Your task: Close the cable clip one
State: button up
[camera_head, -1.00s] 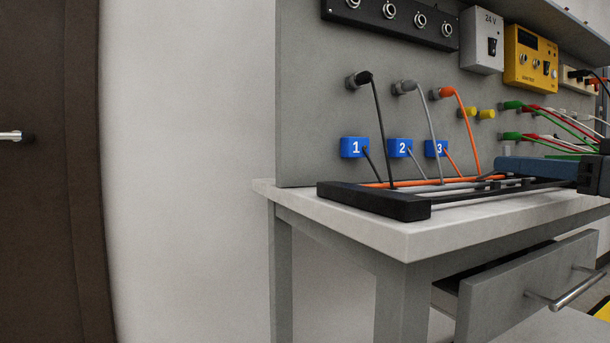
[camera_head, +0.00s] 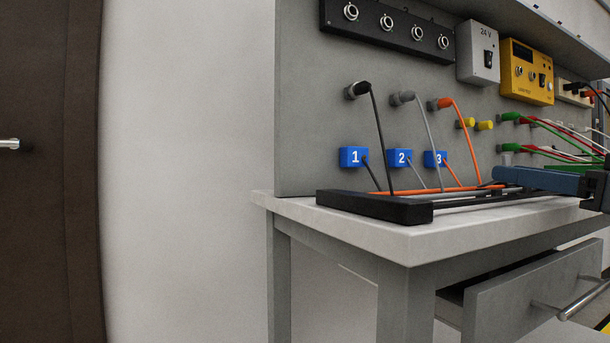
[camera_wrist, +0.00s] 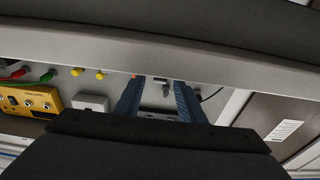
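A blue block marked 1 (camera_head: 354,157) is on the grey panel, with a black cable (camera_head: 376,125) running from a black plug (camera_head: 358,90) down to the bench. Blue blocks marked 2 (camera_head: 399,158) and 3 (camera_head: 434,159) are to its right. I cannot tell whether block 1 is the clip or whether a clip is open. My gripper (camera_head: 500,176) reaches in from the right, above the black-ended frame and right of the blocks. In the wrist view my gripper (camera_wrist: 158,92) has its two blue fingers apart, with nothing visibly held.
A black-ended frame (camera_head: 400,211) lies on the white bench top (camera_head: 450,231). An open drawer (camera_head: 540,290) juts out below. Grey (camera_head: 404,97) and orange (camera_head: 441,103) plugs, a 24 V box (camera_head: 477,52) and a yellow box (camera_head: 526,72) are on the panel.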

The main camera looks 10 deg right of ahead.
jog(key=shift+s, duration=0.1)
jog(key=p+v, duration=0.2)
jog(key=v, duration=0.5)
jog(key=shift+s, duration=0.3)
jog(key=shift+d, duration=0.1)
